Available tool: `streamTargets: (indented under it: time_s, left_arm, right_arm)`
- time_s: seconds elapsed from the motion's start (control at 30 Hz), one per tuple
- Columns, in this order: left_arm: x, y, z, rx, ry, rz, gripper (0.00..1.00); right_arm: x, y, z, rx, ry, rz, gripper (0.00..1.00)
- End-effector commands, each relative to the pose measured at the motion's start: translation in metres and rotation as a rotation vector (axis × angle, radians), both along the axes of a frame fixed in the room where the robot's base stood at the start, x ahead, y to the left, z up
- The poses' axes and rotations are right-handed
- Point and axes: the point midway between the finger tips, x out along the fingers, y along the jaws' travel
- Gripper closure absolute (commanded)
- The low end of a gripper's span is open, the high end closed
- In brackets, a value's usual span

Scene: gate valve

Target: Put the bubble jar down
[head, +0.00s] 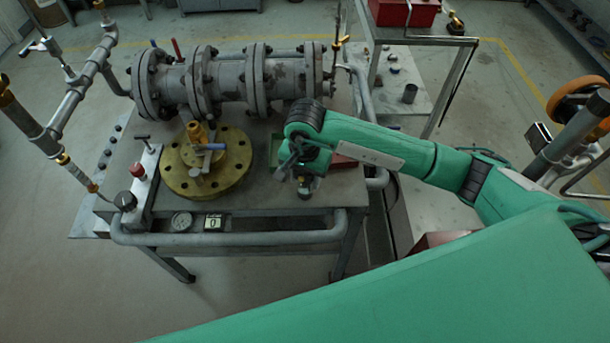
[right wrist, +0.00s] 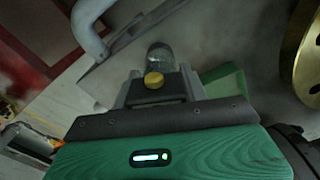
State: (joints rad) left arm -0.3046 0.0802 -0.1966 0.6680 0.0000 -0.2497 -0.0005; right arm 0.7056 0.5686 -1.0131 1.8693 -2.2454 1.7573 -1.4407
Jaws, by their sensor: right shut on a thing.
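The bubble jar is a small clear, greyish jar (right wrist: 160,57) in the right wrist view, with a yellow part (right wrist: 153,79) between the fingers that looks like its cap. My right gripper (right wrist: 156,88) is shut on it. In the head view my right gripper (head: 303,176) points down over the right front part of the bench top, right of the brass flange. A small dark end of the jar (head: 304,192) shows under it. I cannot tell whether the jar touches the bench. My left gripper is not in view.
The grey bench (head: 265,195) carries a brass flange (head: 205,162), a flanged pipe valve (head: 230,80) behind, and a green tray (head: 277,152) beside my gripper. A pipe rail (head: 235,239) runs along the front edge. Some bare bench top lies between flange and gripper.

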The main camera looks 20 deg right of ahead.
Motion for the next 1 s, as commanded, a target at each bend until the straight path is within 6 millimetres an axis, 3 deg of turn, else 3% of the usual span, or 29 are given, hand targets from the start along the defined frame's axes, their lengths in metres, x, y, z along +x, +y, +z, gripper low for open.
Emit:
streamTargets:
  time_s: [0.13,0.47,0.5,0.57,1.0]
  left_arm:
    - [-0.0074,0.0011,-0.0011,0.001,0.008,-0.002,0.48]
    - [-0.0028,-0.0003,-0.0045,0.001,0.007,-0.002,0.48]
    - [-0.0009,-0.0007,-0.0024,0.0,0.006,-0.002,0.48]
    - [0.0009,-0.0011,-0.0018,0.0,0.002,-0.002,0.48]
    - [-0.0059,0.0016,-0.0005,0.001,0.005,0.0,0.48]
  right_arm:
    - [0.0007,-0.0001,-0.005,0.0,-0.003,0.001,0.86]
    - [0.0005,0.0001,-0.0087,0.0,-0.001,0.001,0.86]
    - [0.0002,0.0001,-0.0077,0.0,-0.001,0.001,0.49]
    - [0.0002,0.0001,-0.0076,0.0,-0.001,0.001,0.37]
    - [0.0011,0.0001,-0.0012,0.001,-0.003,0.001,0.35]
